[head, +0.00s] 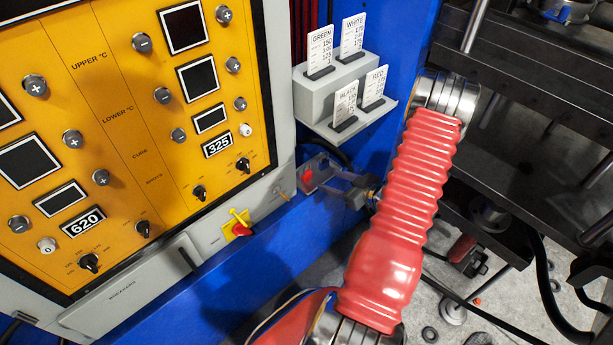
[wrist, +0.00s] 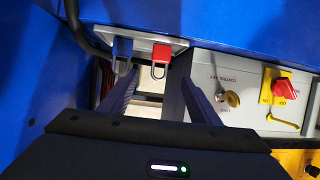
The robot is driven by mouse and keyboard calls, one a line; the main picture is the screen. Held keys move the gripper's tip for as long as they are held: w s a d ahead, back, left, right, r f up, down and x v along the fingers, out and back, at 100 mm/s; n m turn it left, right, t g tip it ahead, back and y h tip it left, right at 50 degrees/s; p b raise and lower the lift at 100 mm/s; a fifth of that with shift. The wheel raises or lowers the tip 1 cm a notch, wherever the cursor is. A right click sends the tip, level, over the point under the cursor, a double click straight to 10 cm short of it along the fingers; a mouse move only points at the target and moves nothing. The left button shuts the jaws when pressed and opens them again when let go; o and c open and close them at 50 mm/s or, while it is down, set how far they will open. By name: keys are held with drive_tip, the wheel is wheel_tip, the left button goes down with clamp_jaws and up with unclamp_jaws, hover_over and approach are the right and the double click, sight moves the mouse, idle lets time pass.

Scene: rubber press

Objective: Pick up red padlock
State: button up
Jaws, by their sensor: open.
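A red padlock (wrist: 161,53) with a metal shackle sits on a small grey plate in the wrist view, its shackle pointing down in the picture. It also shows as a small red shape in the head view (head: 307,176), beside the control cabinet. My gripper (wrist: 161,78) is open, with one dark finger on each side below the padlock. Its fingertips appear apart from the padlock, and nothing is between them. In the head view my gripper (head: 332,178) is small and dark, just right of the padlock.
A dark blue-grey padlock (wrist: 122,50) hangs left of the red one. A key switch (wrist: 231,98) and a red-and-yellow rotary switch (wrist: 282,90) are to the right. A card holder (head: 345,85) is above in the head view. The black press (head: 545,60) stands at right.

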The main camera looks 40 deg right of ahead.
sight(307, 173)
drive_tip(key=x, duration=0.8)
drive_tip(key=shift+w+f, duration=0.1)
drive_tip(key=shift+x, duration=2.6)
drive_tip(key=shift+f, duration=0.1)
drive_tip(key=shift+c, duration=0.4)
drive_tip(key=c, duration=1.1)
drive_tip(key=shift+r, duration=5.05)
